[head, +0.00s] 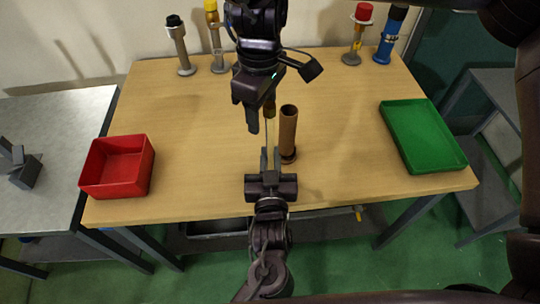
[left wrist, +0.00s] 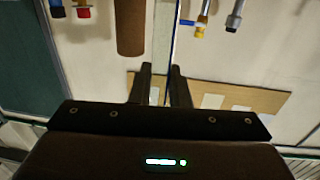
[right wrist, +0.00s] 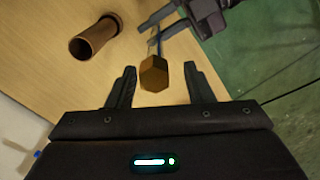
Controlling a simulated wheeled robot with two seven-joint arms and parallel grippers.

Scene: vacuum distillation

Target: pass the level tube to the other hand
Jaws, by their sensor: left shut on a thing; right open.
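The level tube (head: 268,136) is a thin, pale rod with a brass hexagonal end. My left gripper (head: 270,153) is shut on its lower part and holds it roughly upright above the table. The tube also shows as a thin line between the fingers in the left wrist view (left wrist: 171,45). My right gripper (head: 262,118) is open at the tube's upper end. In the right wrist view the brass end (right wrist: 154,74) lies between the spread fingertips; I cannot tell whether either finger touches it.
A brown, open-topped cylinder (head: 288,130) stands just right of the tube. A red bin (head: 118,188) is at the table's left and a green tray (head: 425,150) at its right. Several fittings, including a blue one (head: 388,42), stand along the back. The table's left middle is clear.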

